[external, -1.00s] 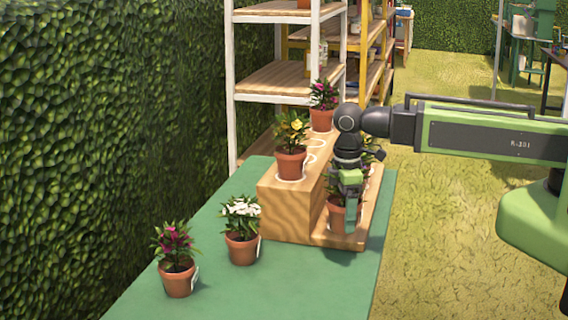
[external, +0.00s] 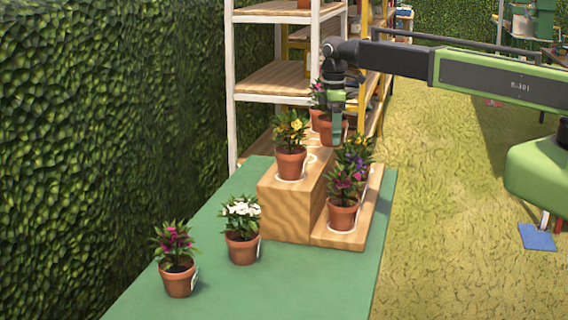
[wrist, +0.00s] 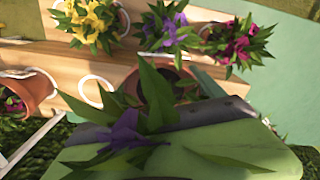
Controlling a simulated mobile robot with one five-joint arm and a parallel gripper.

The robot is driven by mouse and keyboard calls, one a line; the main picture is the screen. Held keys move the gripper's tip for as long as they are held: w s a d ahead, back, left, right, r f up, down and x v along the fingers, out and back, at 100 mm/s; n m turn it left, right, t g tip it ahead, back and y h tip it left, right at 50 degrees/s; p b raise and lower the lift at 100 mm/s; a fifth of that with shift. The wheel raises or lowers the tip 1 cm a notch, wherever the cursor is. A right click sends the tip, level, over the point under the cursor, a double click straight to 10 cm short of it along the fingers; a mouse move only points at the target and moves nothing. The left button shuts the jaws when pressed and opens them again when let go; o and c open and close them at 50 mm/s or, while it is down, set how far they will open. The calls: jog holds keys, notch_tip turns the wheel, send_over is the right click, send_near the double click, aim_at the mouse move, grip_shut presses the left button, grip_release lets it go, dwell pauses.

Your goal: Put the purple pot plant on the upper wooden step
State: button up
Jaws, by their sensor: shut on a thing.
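The purple pot plant is in my gripper (external: 337,138). Its terracotta pot (external: 325,132) is up by the back part of the upper wooden step (external: 283,208); the external view does not show clearly whether it touches the step. A yellow-flowered plant (external: 291,160) stands at the front of the upper step. A magenta plant (external: 318,92) stands at its back, partly hidden by my gripper and the held pot.
A magenta plant (external: 343,212) and a purple plant (external: 357,153) stand on the lower step. White ring marks (wrist: 92,90) show on bare wood. A white-flowered plant (external: 242,240) and another magenta plant (external: 177,275) stand on the green table. A shelf rack (external: 275,78) is behind.

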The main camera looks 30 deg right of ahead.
jog(key=w+d+r+p, duration=0.2)
jog(key=w+d+r, duration=0.1)
jog(key=w+d, duration=0.35)
jog(key=w+d+r+p, duration=0.2)
jog(key=w+d+r, duration=0.1)
jog(key=w+d, duration=0.4)
jog(key=shift+m, duration=0.4)
jog(key=a+f+b, duration=0.2)
jog(key=a, duration=0.1)
jog(key=w+a+f+b, duration=0.1)
jog(key=a+f+b, duration=0.1)
jog(key=a, duration=0.1)
jog(key=w+a+f+b, duration=0.1)
jog(key=a+f+b, duration=0.1)
jog(key=a+f, duration=0.1)
jog(key=shift+w+a+f+b, duration=0.1)
jog(key=shift+w+b, duration=0.1)
jog(key=shift+b, duration=0.1)
jog(key=shift+a, duration=0.35)
notch_tip(320, 180, down, 4)
jog(key=b, duration=0.4)
jog(key=shift+f, duration=0.2)
jog(key=shift+r, duration=0.25)
jog(key=shift+f, duration=0.15)
jog(key=o, duration=1.9)
